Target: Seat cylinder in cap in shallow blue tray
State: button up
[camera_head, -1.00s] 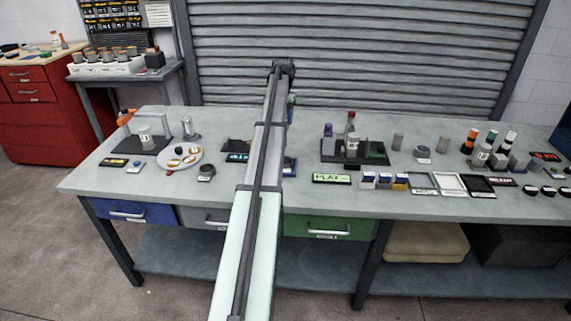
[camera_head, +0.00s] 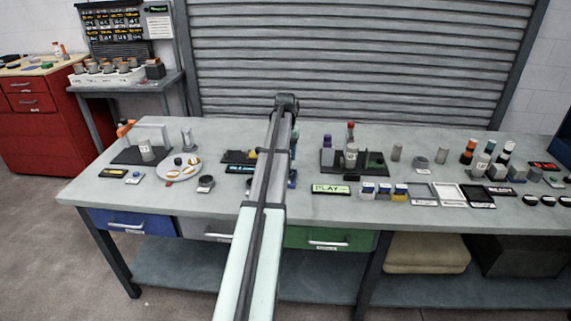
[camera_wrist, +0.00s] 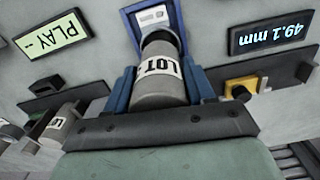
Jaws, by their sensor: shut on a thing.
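A grey cylinder (camera_wrist: 158,92) with a white "LOT" label is held between the blue fingers of my gripper (camera_wrist: 160,88) in the wrist view. A shallow blue tray (camera_wrist: 133,22) with a pale label lies just beyond its far end.
Left of the tray stands a "PLAY" display (camera_wrist: 55,44); right of it is a "49.1 mm" display (camera_wrist: 273,36). A yellow-and-black device (camera_wrist: 242,87) is close to the right finger. Grey cylinders (camera_wrist: 62,125) stand at the left. Many small items crowd the bench (camera_head: 225,147).

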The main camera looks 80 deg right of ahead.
jog(key=shift+f, duration=2.2)
jog(key=shift+f, duration=0.1)
jog(key=o, duration=1.4)
notch_tip(320, 180, up, 12)
jog(key=shift+r, duration=0.1)
